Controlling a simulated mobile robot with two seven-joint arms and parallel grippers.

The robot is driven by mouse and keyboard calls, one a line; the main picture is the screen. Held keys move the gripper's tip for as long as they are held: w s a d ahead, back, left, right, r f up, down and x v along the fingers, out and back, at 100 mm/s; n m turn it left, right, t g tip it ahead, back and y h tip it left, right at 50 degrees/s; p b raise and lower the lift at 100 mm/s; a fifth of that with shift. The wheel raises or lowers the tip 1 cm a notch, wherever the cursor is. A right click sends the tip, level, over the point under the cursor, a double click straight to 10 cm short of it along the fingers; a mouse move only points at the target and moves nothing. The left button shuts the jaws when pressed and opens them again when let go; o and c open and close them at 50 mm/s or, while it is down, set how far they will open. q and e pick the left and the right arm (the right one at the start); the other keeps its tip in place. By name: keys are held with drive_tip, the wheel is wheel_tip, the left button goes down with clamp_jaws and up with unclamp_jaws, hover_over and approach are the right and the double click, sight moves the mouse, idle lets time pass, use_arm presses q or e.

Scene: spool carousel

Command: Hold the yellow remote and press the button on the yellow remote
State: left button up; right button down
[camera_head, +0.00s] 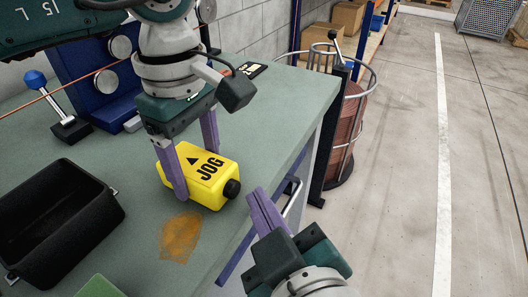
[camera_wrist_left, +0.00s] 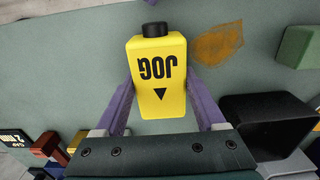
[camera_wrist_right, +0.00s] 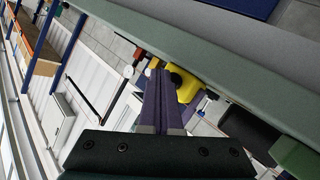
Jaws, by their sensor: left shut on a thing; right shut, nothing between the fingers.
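The yellow remote (camera_head: 204,176) is a yellow block marked "JOG" with an arrow and a black button (camera_head: 232,188) on its end. It lies on or just above the green table; I cannot tell which. My left gripper (camera_head: 192,165) is shut on its two sides, as the left wrist view (camera_wrist_left: 158,75) also shows. My right gripper (camera_head: 262,208) is shut and empty, beside the table edge, a little in front of the button and apart from it in the head view. In the right wrist view the remote (camera_wrist_right: 186,85) shows partly behind the shut fingers (camera_wrist_right: 158,90).
A black bin (camera_head: 55,222) stands on the table at left, with a green block (camera_head: 98,287) near it. A brown stain (camera_head: 181,237) marks the table (camera_head: 280,95). A lever (camera_head: 62,112) and blue fixture (camera_head: 100,88) stand behind. A caged copper spool (camera_head: 345,130) stands beyond the table edge.

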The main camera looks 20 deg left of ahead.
drive_tip(key=shift+a, duration=0.15)
drive_tip(key=shift+a, duration=0.3)
idle(0.3)
